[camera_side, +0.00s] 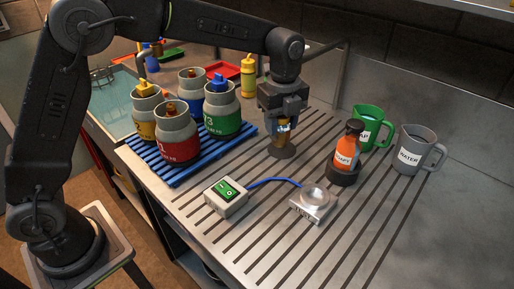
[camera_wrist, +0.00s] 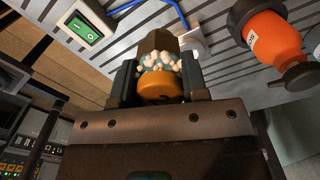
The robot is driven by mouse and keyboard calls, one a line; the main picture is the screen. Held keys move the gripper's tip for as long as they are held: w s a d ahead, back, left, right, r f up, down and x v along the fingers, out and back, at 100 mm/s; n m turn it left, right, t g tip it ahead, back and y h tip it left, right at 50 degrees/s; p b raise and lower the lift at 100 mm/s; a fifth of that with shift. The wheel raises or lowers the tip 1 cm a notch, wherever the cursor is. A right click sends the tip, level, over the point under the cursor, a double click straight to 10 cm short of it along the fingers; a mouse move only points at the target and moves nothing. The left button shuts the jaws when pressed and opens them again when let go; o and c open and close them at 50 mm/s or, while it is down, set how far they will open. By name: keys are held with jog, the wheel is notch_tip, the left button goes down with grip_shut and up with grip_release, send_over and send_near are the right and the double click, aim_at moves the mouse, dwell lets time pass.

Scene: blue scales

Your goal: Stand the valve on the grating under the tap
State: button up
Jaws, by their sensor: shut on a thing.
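My gripper (camera_side: 284,117) is shut on the valve (camera_side: 283,127), which looks orange and brown and is held upright. In the wrist view, the valve (camera_wrist: 160,87) sits between the two fingers, with white foam-like beads around its middle. A dark, round, flared piece (camera_side: 281,151) is directly below the gripper; I cannot tell whether it belongs to the valve or is a stand. A bent grey pipe that looks like the tap (camera_side: 141,63) stands at the left by a teal basin (camera_side: 112,107). I cannot clearly make out the grating.
Several grey kegs stand on a blue slatted platform (camera_side: 176,183), left of my gripper. A green-faced box (camera_side: 227,195) is cabled to a small metal pad (camera_side: 314,202). An orange bottle (camera_side: 347,152), green mug (camera_side: 370,128) and grey mug (camera_side: 411,152) stand right.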

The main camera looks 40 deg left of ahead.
jog(key=s+a+f+n, duration=0.1)
jog(key=a+f+n, duration=0.1)
jog(key=n, duration=0.4)
jog(key=s+a+f+n, duration=0.1)
jog(key=a+f+n, duration=0.2)
jog(key=n, duration=0.4)
jog(key=s+a+f+n, duration=0.2)
jog(key=f+n, duration=0.2)
jog(key=n, duration=0.3)
jog(key=shift+a+f, duration=0.3)
jog(key=shift+s+a+f+n, duration=0.3)
jog(key=shift+f+n, duration=0.1)
jog(key=shift+n, duration=0.8)
jog(key=a, duration=0.7)
jog(key=d, duration=0.7)
jog(key=s+d+r+m, duration=0.2)
jog(key=d+r+m, duration=0.35)
jog(key=r, duration=0.25)
send_near(283, 213)
jog(key=shift+f+m, duration=0.25)
jog(key=shift+f, duration=1.5)
